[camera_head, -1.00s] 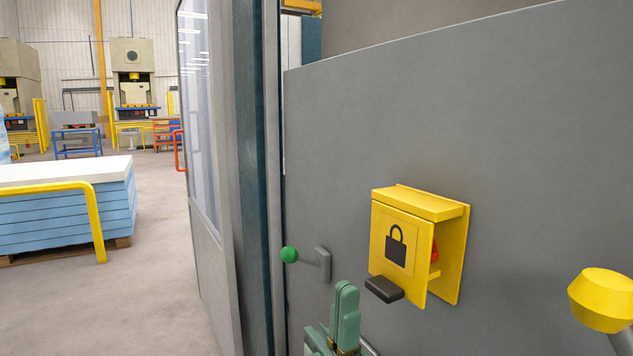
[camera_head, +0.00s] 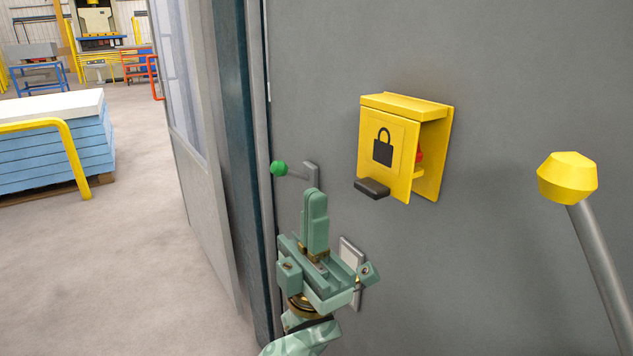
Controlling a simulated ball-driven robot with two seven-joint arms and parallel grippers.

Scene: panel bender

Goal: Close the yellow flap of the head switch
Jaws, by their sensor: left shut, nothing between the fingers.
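The yellow flap (camera_head: 388,152) with a black padlock mark hangs from the top of the yellow switch housing (camera_head: 434,160) on the grey panel. It stands out from the back plate, leaving a gap on its right side. A bit of the red switch (camera_head: 420,155) shows in that gap; the rest is hidden. A dark tab (camera_head: 371,188) sticks out from the flap's lower edge. My left gripper (camera_head: 316,194) is green, points up and is shut and empty. It is below and left of the flap, apart from it. My right gripper is not in view.
A lever with a green knob (camera_head: 278,168) is on the panel just above left of my gripper. A yellow-knobbed lever (camera_head: 567,178) stands at the right. A light plate (camera_head: 351,256) is behind my gripper. The panel between flap and yellow knob is clear.

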